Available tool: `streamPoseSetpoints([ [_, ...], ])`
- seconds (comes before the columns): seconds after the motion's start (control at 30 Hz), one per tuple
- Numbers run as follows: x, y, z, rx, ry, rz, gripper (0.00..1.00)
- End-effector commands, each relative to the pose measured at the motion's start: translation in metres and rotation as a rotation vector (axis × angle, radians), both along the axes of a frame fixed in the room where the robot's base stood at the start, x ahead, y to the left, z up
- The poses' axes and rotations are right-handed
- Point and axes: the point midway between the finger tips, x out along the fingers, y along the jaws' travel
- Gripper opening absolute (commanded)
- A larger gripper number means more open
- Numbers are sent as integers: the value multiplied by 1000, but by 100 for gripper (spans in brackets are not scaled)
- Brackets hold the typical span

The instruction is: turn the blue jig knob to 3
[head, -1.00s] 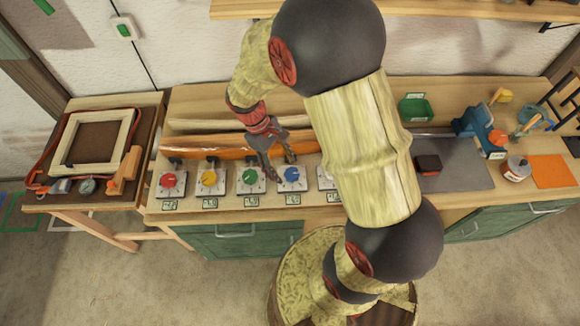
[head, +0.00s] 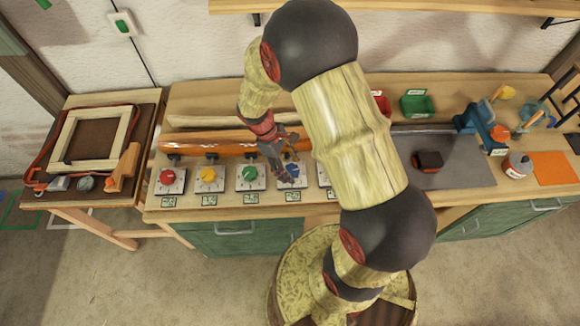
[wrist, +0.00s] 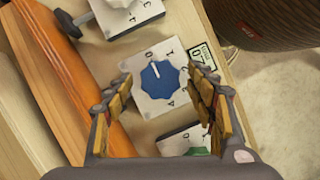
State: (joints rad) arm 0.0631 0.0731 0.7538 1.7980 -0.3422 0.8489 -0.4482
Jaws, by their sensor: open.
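The blue jig knob (wrist: 162,83) sits on a white dial plate (wrist: 150,107) with printed numbers; its pale mark appears to point near the 0. In the head view the blue knob (head: 292,170) is partly covered by my gripper (head: 288,168). In the wrist view my gripper (wrist: 160,80) is open, with one finger on each side of the knob and gaps showing. I cannot tell whether the fingertips are down at knob height or above it.
Green (head: 250,173), yellow (head: 209,175) and red (head: 168,177) knobs stand in the row to the left. A white-plated dial (head: 324,174) is to the right, partly behind my arm. An orange lath (head: 205,142) runs close behind the dials.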

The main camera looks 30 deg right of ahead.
Motion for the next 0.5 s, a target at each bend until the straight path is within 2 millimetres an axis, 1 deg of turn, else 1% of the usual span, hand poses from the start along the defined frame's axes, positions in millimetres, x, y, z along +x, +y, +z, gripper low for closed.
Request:
streamPoseSetpoints([
  [0.23, 0, 0, -1, 0, 0, -1, 56],
  [0.5, 0, 0, -1, 0, 0, -1, 41],
])
